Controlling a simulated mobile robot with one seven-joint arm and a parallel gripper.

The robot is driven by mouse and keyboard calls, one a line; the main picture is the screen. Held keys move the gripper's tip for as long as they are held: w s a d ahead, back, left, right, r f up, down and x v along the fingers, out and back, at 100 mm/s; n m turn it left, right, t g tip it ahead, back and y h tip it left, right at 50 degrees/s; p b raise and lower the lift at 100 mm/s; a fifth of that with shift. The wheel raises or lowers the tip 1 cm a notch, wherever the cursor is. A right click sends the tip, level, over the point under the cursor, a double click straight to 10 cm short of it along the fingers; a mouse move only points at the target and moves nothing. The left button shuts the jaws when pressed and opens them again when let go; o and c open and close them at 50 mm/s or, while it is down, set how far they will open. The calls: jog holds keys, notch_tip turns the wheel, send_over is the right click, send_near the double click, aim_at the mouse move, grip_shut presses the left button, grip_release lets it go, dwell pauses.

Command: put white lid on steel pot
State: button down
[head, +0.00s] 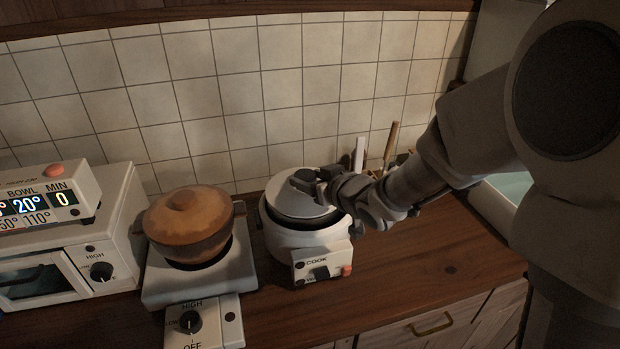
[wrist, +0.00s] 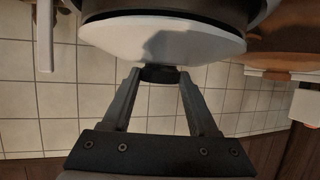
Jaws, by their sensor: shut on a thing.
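The white lid (head: 290,205) looks grey in the head view and lies over the opening of the white cooker. In the wrist view it is a pale disc (wrist: 160,40) with a dark rim just beyond it. My gripper (head: 308,181) is shut on the lid's dark knob, which sits between both fingertips in the wrist view (wrist: 160,74). The steel pot is mostly hidden under the lid; a dark, curved wall (wrist: 190,14) behind the lid may be part of it. I cannot tell whether the lid rests on the rim or hangs slightly above it.
The white cooker (head: 305,238) with a COOK switch stands on the wooden counter (head: 410,275). Left of it, a brown lidded pot (head: 188,225) sits on a burner (head: 160,285), beside a white oven (head: 60,260). Utensils (head: 390,143) stand behind my arm. The counter's right side is clear.

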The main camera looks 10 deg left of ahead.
jog(key=shift+f+b, duration=0.4)
dwell(0.8)
jog(key=shift+c, duration=0.4)
grip_release()
jog(key=b+v, duration=0.1)
jog(key=v, duration=1.6)
jog(key=shift+s, duration=0.2)
jog(key=shift+d+r, duration=0.1)
jog(key=shift+d, duration=0.05)
